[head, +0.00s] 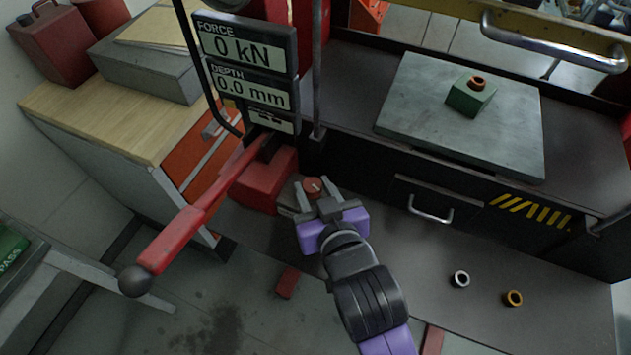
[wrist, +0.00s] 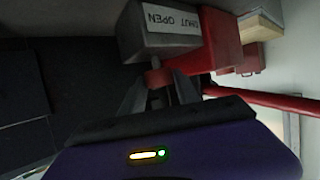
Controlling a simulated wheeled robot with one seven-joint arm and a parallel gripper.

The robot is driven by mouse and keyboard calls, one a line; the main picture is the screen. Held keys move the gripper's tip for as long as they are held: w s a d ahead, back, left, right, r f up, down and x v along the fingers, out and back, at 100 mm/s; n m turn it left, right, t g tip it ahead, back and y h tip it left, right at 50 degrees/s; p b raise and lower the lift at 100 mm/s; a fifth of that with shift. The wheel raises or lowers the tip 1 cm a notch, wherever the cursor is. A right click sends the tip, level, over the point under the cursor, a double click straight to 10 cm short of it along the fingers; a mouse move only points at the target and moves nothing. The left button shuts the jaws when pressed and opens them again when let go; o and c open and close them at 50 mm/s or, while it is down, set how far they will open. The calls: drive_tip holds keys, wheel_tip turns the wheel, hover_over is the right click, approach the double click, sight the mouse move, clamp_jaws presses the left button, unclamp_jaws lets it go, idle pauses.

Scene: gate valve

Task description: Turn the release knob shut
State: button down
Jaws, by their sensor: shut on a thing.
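The release knob (head: 312,187) is a small round red knob with a pale mark on its face, low on the press beside the red pump body (head: 268,180). It also shows in the wrist view (wrist: 158,78), below a grey block with a label (wrist: 172,20) reading SHUT and OPEN. My gripper (head: 316,190) is shut on the knob, with one finger on each side of it. In the wrist view the fingers (wrist: 160,92) reach up to the knob and partly hide it.
A long red pump lever (head: 200,205) with a black ball end slants out left of my gripper. A display (head: 245,65) reads 0 kN and 0.0 mm. A green block (head: 471,96) sits on the grey plate (head: 420,120). Two rings (head: 460,279) lie on the lower shelf, right of my arm.

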drive_tip(key=m+h, duration=0.2)
drive_tip(key=a+m+t+h, duration=0.1)
drive_tip(key=m+h, duration=0.1)
drive_tip(key=h, duration=0.1)
drive_tip(key=shift+m+b, duration=0.3)
drive_tip(key=shift+b, duration=0.1)
drive_tip(key=m+h+b, duration=0.1)
drive_tip(key=m+h, duration=0.2)
drive_tip(key=h, duration=0.1)
drive_tip(key=shift+a+g, duration=0.15)
drive_tip(key=shift+g, duration=0.25)
drive_tip(key=shift+f+m+g+h+b, duration=0.1)
drive_tip(key=shift+m+g+h+b, duration=0.7)
drive_tip(key=shift+m+h, duration=0.6)
drive_tip(key=c, duration=0.9)
unclamp_jaws()
drive_tip(key=b+v, duration=0.2)
drive_tip(key=v, duration=0.5)
drive_tip(key=shift+s+a, duration=0.25)
drive_tip(key=shift+s, duration=0.05)
